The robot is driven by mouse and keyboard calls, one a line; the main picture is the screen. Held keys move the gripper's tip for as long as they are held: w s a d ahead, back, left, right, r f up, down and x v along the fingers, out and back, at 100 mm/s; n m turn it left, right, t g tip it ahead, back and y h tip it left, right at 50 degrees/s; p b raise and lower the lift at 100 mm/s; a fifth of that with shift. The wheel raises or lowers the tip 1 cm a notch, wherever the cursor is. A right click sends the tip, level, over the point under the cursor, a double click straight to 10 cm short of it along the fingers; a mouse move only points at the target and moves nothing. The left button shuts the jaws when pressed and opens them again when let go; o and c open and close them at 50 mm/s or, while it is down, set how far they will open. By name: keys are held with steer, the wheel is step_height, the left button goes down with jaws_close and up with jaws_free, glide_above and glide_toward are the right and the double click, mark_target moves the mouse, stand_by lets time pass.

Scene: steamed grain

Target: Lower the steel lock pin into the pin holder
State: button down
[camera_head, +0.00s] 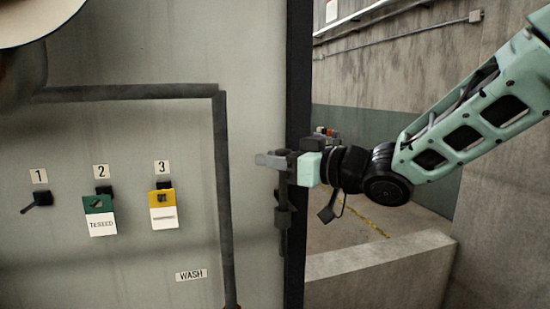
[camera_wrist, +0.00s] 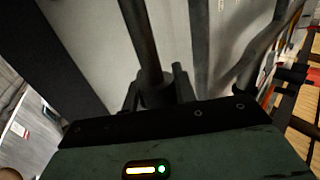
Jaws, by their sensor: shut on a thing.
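My gripper (camera_head: 277,162) is at the right edge of the grey panel, shut on the steel lock pin. In the wrist view the pin, a dark round rod (camera_wrist: 143,40), runs up the picture from between the fingers of my gripper (camera_wrist: 155,95). In the head view an upright dark rod (camera_head: 282,244) shows below the gripper, with a dark bracket (camera_head: 284,218) around or beside it. This bracket looks like the pin holder. I cannot tell how far the pin is inside it. The pin's grip point is hidden by the fingers.
The grey panel (camera_head: 260,60) carries three numbered levers, a green tag (camera_head: 98,204), a yellow tag (camera_head: 162,197) and a WASH label (camera_head: 191,275). A dark post (camera_head: 297,90) edges it. A low concrete wall (camera_head: 380,265) stands at the lower right.

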step_height(320, 180, down, 7)
steer(key=b, duration=0.5)
stand_by(0.7)
steer(key=shift+b, duration=0.3)
steer(key=c, duration=1)
jaws_free()
steer(key=shift+c, duration=0.2)
steer(key=b+v, duration=0.3)
steer(key=v, duration=1.4)
steer(key=shift+s, duration=0.15)
steer(key=shift+d, duration=0.1)
